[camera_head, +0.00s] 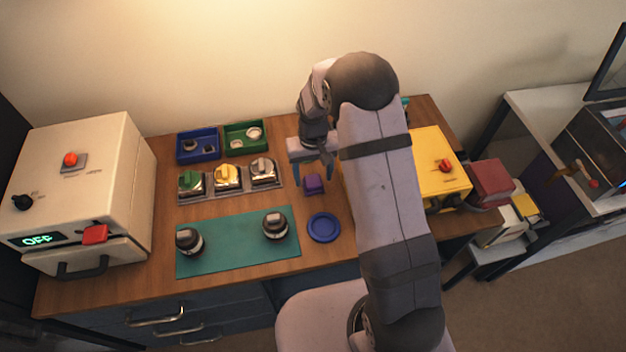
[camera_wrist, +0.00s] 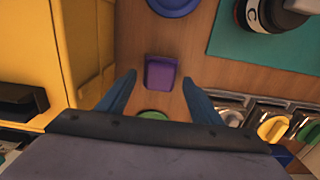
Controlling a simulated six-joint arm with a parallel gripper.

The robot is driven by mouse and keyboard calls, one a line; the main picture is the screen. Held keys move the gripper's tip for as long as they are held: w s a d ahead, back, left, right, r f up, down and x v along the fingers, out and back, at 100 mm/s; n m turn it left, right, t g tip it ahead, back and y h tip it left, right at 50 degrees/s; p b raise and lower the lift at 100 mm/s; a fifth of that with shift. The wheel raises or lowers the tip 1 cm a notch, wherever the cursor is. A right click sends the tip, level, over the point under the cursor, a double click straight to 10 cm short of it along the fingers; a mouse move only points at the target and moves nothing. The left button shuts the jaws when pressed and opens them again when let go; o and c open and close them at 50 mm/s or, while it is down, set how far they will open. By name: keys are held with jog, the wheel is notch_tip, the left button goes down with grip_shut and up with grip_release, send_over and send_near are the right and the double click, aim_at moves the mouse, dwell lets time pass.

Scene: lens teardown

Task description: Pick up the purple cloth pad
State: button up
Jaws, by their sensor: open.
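The purple cloth pad (camera_head: 313,185) lies on the wooden table, right of the metal holders and behind the blue dish. In the wrist view the purple pad (camera_wrist: 161,73) shows ahead of the fingers, near the middle. My gripper (camera_head: 313,176) points down over the table close to the pad. In the wrist view my gripper (camera_wrist: 158,88) is open, with its two blue fingers spread wide and nothing between the tips but table and part of the pad. I cannot tell the exact height of the tips above the pad.
A round blue dish (camera_head: 324,227) sits in front of the pad. A teal mat (camera_head: 236,246) with two lens parts lies to the left. Metal holders (camera_head: 228,178) with coloured knobs stand left. A yellow box (camera_head: 438,165) stands close on the right, partly behind my arm.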

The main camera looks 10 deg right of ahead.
aim_at(313, 180)
jog(key=shift+f, duration=0.9)
jog(key=c, duration=0.9)
jog(key=shift+r+b, duration=1.5)
jog(key=shift+r, duration=3.55)
